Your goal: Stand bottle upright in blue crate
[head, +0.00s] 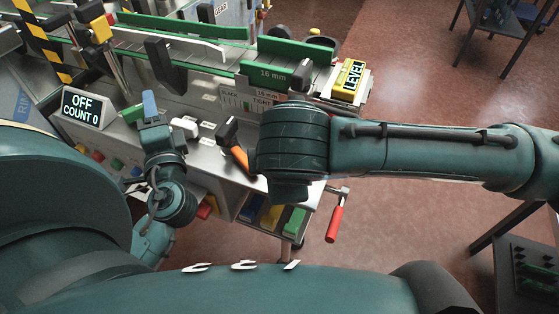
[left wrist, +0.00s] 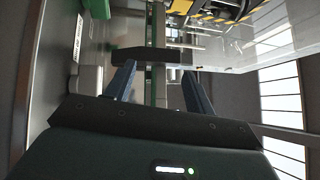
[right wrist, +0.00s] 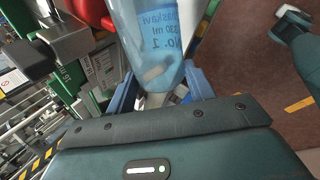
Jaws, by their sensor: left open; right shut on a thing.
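A clear, bluish bottle with printed text (right wrist: 155,35) fills the upper middle of the right wrist view. My right gripper (right wrist: 160,88) is shut on it, one blue finger on each side. The bottle's far end runs out of the frame. In the head view my right arm hides this gripper and the bottle. My left gripper (head: 151,106) is over the front of the machine. It is open and empty in the left wrist view (left wrist: 160,80), with a dark block beyond its fingers. I cannot make out a blue crate for certain in any view.
A conveyor machine with green rails (head: 180,27) spans the back. A display reading OFF, COUNT 0 (head: 86,106) stands at left. A yellow LEVEL box (head: 349,80) sits at the right end. An orange-handled lever (head: 240,157) and red-handled crank (head: 334,224) stick out.

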